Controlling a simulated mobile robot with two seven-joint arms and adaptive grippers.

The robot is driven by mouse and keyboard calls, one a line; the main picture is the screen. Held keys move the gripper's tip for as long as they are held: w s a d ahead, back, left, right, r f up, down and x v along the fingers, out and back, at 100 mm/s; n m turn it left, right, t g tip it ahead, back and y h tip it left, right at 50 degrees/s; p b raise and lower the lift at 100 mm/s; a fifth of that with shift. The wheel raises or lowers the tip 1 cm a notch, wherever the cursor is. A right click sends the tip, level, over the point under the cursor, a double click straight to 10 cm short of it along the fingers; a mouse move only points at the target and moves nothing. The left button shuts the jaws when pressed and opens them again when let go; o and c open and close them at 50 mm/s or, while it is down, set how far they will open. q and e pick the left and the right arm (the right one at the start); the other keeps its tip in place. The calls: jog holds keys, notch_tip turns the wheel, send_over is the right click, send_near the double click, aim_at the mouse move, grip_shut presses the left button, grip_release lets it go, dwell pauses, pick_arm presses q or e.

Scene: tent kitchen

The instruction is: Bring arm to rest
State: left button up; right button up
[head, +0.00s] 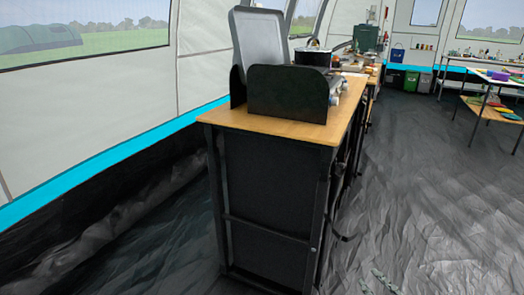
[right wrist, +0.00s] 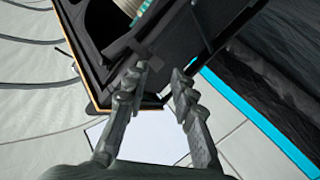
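My right gripper (right wrist: 160,74) fills the lower middle of the right wrist view. Its two grey jointed fingers stand apart with a gap between the tips and nothing held. Beyond the fingers is the dark side of a cabinet with a wooden edge. In the head view only a small grey part of my right gripper (head: 380,282) shows at the bottom edge, low over the dark floor and apart from the cabinet. My left gripper is in neither view.
A cabinet (head: 265,200) with a wooden top stands ahead, bearing a black windshield (head: 288,92), an upright grey panel (head: 260,40) and a pot (head: 312,56). Tables (head: 490,80) stand far right. The dark groundsheet (head: 425,190) right of the cabinet is clear.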

jog(key=s+d+f+m+g+h, duration=0.3)
jog(key=s+d+f+g+h, duration=0.3)
jog(key=s+d+f, duration=0.3)
jog(key=s+d+f+m+g+h, duration=0.1)
jog(key=s+d+f+g+h, duration=0.1)
jog(key=s+d+g, duration=0.3)
jog(key=s+d+f+m+g+h, duration=0.1)
jog(key=s+d+f+h, duration=0.15)
jog(key=s, duration=0.55)
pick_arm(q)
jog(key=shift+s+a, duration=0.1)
pick_arm(e)
jog(key=s+a+f+m+y, duration=0.1)
jog(key=a+f+y, duration=0.1)
jog(key=a, duration=0.7)
jog(key=s+a+f+m+y, duration=0.1)
jog(key=a+f+y, duration=0.1)
jog(key=a, duration=0.7)
jog(key=shift+a+f+m+g, duration=0.15)
jog(key=shift+f+m+g, duration=0.2)
jog(key=shift+f, duration=0.35)
jog(key=shift+y, duration=0.25)
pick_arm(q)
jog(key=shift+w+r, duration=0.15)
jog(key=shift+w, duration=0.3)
pick_arm(e)
jog(key=shift+w, duration=0.1)
